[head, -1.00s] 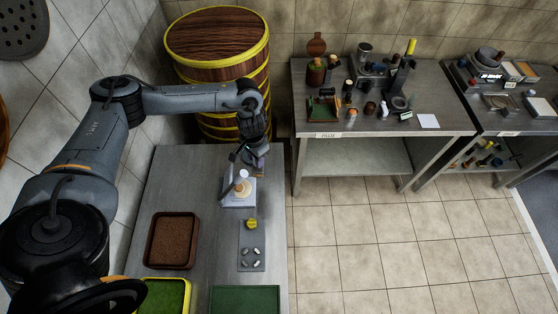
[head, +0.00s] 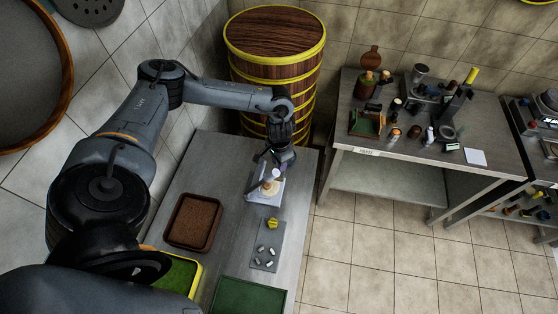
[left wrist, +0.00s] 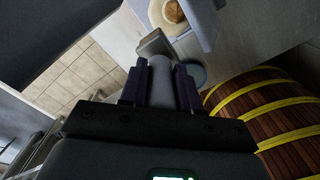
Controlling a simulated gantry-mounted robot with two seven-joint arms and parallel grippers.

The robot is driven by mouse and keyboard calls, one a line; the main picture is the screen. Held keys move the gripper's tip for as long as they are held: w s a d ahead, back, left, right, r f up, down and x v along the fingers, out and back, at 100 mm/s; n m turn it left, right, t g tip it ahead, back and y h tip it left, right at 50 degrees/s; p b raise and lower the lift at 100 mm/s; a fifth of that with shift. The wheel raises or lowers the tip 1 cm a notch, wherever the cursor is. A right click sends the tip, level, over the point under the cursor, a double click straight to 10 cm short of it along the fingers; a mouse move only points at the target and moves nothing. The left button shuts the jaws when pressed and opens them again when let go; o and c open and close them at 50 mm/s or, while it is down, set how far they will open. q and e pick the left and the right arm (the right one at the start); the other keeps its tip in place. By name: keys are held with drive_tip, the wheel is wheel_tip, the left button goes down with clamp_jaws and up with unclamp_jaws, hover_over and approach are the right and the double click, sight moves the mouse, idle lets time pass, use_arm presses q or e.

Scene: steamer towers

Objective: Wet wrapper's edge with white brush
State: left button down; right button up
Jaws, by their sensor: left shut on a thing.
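My left gripper (head: 280,156) is over the far end of the steel table, just beyond the wrapper. In the left wrist view its dark fingers (left wrist: 160,88) are shut on the pale grey handle of the white brush (left wrist: 160,72). The brush's flat grey end (left wrist: 154,44) points toward the wrapper; whether it touches is unclear. My right gripper is not in view.
A brown tray (head: 195,222), a green tray (head: 250,298) and a yellow-rimmed green tray (head: 198,280) stand nearer. A yellow item (head: 272,223) and several small white pieces lie on a grey plate (head: 262,262). A wooden barrel (head: 274,95) stands behind the table.

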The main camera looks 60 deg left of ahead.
use_arm(q)
drive_tip(key=shift+f+b, duration=1.35)
drive_tip(key=shift+f, duration=2.1)
drive_tip(key=shift+p, duration=0.45)
drive_tip(key=shift+f, duration=0.2)
drive_tip(key=shift+f, duration=0.35)
drive_tip(key=shift+r, duration=0.1)
